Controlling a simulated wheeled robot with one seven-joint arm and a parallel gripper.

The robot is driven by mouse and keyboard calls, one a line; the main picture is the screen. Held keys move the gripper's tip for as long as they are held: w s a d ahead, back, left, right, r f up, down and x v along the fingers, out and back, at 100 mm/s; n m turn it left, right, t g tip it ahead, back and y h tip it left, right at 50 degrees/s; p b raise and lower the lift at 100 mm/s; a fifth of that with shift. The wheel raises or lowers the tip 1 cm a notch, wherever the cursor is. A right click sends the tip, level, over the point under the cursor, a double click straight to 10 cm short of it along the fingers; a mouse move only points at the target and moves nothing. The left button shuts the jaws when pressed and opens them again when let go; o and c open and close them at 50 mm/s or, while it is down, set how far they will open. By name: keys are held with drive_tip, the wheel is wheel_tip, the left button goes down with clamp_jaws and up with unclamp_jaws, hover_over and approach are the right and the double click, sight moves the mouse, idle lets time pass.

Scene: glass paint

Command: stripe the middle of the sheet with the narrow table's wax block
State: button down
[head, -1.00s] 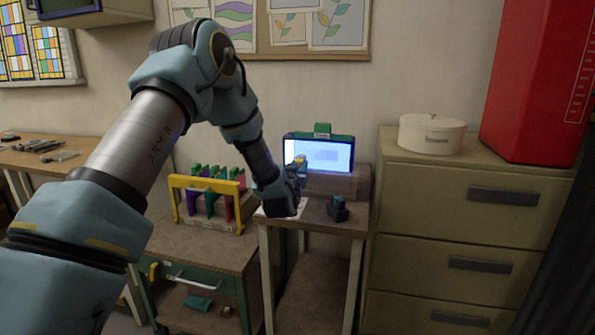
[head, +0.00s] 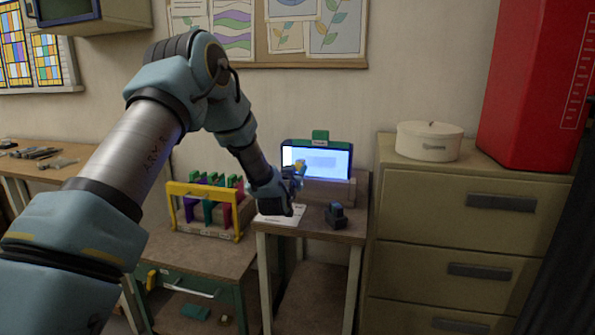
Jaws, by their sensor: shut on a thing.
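The narrow table (head: 345,232) stands in the middle. At its back is an upright bright sheet (head: 325,163) in a blue and green frame with a green clip (head: 320,137) on top. A faint bluish rectangle shows on the sheet's middle. My gripper (head: 296,178) is shut on a small yellow-orange piece (head: 300,167), which looks like the wax block; the fingers hide much of it. The piece overlaps the sheet's left part in the picture; I cannot tell whether it touches. A dark block-like item (head: 336,215) sits on the narrow table's right side.
A yellow-framed rack (head: 205,187) with coloured pieces and green tops stands on the lower table at left. A white paper (head: 284,217) lies below my gripper. A drawer cabinet (head: 470,225) with a round white box (head: 429,141) stands close on the right.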

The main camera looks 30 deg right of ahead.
drive_tip(key=shift+b+x, duration=0.45)
drive_tip(key=shift+x, duration=0.5)
drive_tip(key=shift+s+d+b, duration=0.75)
drive_tip(key=shift+s+d, duration=0.4)
drive_tip(key=shift+s+d+b, duration=0.8)
drive_tip(key=shift+s+d, duration=0.65)
drive_tip(key=shift+d, duration=0.25)
drive_tip(key=shift+s+d+b, duration=0.65)
drive_tip(key=shift+s+d, duration=0.65)
drive_tip(key=shift+w+b, duration=0.1)
drive_tip(key=shift+b, duration=0.2)
drive_tip(key=shift+w+a+b, duration=2.55)
drive_tip(key=shift+w+a, duration=1.35)
drive_tip(key=shift+a, duration=0.3)
